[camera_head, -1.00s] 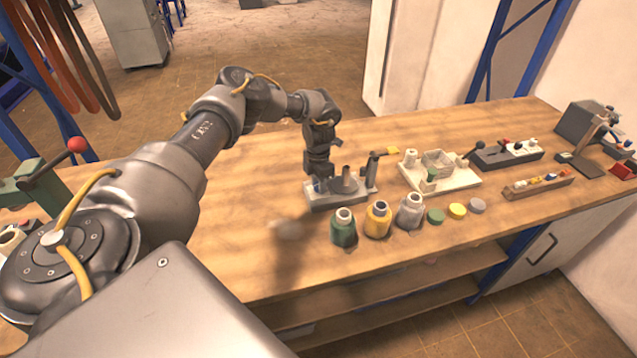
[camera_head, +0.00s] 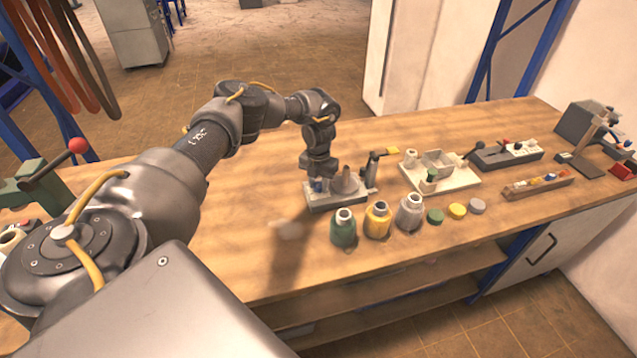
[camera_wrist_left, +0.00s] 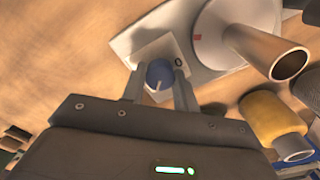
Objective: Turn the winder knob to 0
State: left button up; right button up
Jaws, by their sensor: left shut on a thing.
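The winder (camera_head: 337,201) is a small pale base on the wooden bench with a grey cone on it. In the left wrist view its knob (camera_wrist_left: 159,73) is round and blue with a white pointer line, which points down toward my gripper. A "0" mark (camera_wrist_left: 178,62) shows on the white plate just right of the knob. My left gripper (camera_wrist_left: 160,83) is shut on the knob, one finger on each side. In the head view the left gripper (camera_head: 317,183) is over the left end of the winder, and the knob is partly hidden there. My right gripper is not in view.
Green, yellow and grey bottles (camera_head: 377,220) stand in front of the winder, with several round lids (camera_head: 457,210) to their right. A white tray with parts (camera_head: 438,172) stands further right. The bench left of the winder is mostly clear.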

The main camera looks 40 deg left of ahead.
pick_arm(q)
jog(key=n, duration=0.6)
jog(key=shift+p, duration=0.4)
jog(key=n+p, duration=0.1)
jog(key=n, duration=0.4)
jog(key=shift+r+n, duration=0.15)
jog(key=shift+n, duration=0.25)
jog(key=n+p, duration=0.2)
jog(key=n, duration=0.3)
jog(key=shift+n, duration=0.3)
jog(key=n+p, duration=0.3)
jog(key=n, duration=0.3)
jog(key=o, duration=1)
